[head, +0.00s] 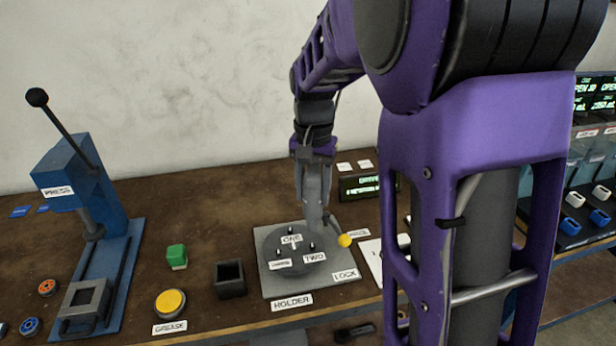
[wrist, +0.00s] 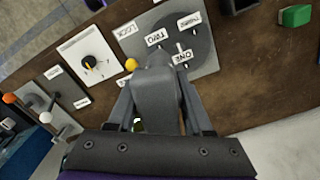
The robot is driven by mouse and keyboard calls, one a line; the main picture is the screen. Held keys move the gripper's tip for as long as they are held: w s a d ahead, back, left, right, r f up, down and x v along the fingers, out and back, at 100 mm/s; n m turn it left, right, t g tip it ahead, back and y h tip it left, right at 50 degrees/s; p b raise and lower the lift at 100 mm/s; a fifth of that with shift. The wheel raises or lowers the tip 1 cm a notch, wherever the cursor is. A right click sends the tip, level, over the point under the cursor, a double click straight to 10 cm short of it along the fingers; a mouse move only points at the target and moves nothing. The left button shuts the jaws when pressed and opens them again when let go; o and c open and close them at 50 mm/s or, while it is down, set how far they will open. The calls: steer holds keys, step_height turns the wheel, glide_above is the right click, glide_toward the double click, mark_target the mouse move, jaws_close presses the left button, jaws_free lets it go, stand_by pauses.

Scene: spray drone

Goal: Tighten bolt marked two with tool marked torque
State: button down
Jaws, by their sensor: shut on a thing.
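My gripper (head: 315,203) hangs over the back right part of the holder plate (head: 270,283). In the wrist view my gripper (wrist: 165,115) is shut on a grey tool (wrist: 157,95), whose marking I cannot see. The tool points toward the grey disc (wrist: 203,45). The disc also shows in the head view (head: 273,254), with small upright bolts and labels ONE, TWO and THREE. The bolt marked two (head: 312,246) stands at the disc's right side, in front of my gripper. The tool's tip seems apart from that bolt; its exact height is unclear.
A lever with a yellow knob (head: 345,240) stands right of the disc, near the LOCK label (head: 345,275). A black open box (head: 230,280), green block (head: 177,256), yellow grease button (head: 170,302) and blue press (head: 85,190) are to the left. A small display (head: 362,187) stands behind.

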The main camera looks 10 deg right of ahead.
mark_target(313, 219)
steer(key=shift+f, duration=0.8)
steer(key=shift+f+b, duration=0.9)
steer(key=shift+f, duration=0.95)
steer(key=shift+f+b, duration=0.4)
steer(key=shift+f, duration=0.65)
steer(key=shift+r, duration=0.1)
stand_by(0.4)
steer(key=shift+f+p, duration=0.4)
stand_by(2.3)
steer(key=shift+r, duration=0.1)
stand_by(0.5)
